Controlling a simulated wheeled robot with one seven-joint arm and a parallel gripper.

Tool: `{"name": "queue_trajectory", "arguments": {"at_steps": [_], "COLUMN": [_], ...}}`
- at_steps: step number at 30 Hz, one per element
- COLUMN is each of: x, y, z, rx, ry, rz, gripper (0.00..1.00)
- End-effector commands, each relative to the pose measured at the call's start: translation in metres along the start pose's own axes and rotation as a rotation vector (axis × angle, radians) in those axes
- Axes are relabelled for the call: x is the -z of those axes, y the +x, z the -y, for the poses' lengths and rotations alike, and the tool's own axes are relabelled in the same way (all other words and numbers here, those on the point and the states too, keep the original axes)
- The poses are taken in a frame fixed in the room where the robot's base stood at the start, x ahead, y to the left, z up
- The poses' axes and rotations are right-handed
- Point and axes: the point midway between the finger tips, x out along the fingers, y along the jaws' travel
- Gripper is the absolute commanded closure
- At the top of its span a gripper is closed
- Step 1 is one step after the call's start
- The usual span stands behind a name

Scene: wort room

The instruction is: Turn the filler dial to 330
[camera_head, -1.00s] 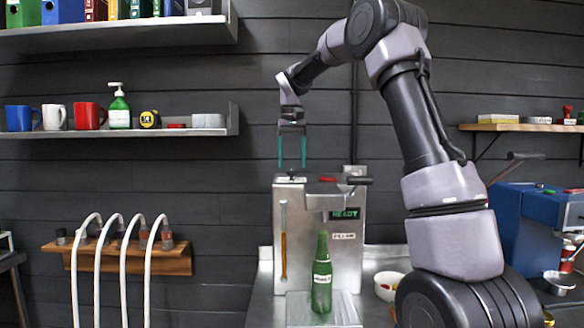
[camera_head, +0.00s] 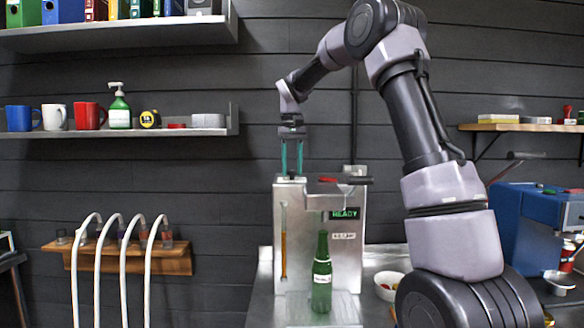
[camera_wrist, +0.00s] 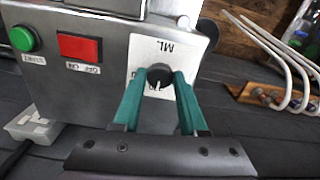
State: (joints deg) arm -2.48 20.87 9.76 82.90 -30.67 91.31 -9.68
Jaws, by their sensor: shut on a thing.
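The filler (camera_head: 347,205) is a steel box with a lit display reading READY. Its dial (camera_wrist: 159,75) is a black knob with a pale pointer mark on a white plate lettered ML. My gripper (camera_wrist: 160,83) has its teal fingers closed on the two sides of the dial. In the head view my gripper (camera_head: 292,176) points down at the top of the filler, and the dial is hidden between the fingers. The number at the pointer is too small and partly covered to read. A green bottle (camera_head: 322,276) stands upright under the filler's spout.
Beside the dial are a red OFF/ON switch (camera_wrist: 80,47) and a green START button (camera_wrist: 23,38). A white bowl (camera_head: 389,285) stands to the right. White hoses (camera_head: 112,262) hang at the left.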

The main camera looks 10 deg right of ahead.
Motion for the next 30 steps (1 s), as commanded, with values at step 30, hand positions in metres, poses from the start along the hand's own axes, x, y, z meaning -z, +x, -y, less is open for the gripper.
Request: {"name": "queue_trajectory", "arguments": {"at_steps": [30], "x": [-0.0002], "y": [-0.0005], "z": [0.0007], "rx": [0.001], "ry": [0.8], "rz": [0.0], "gripper": [1.0]}}
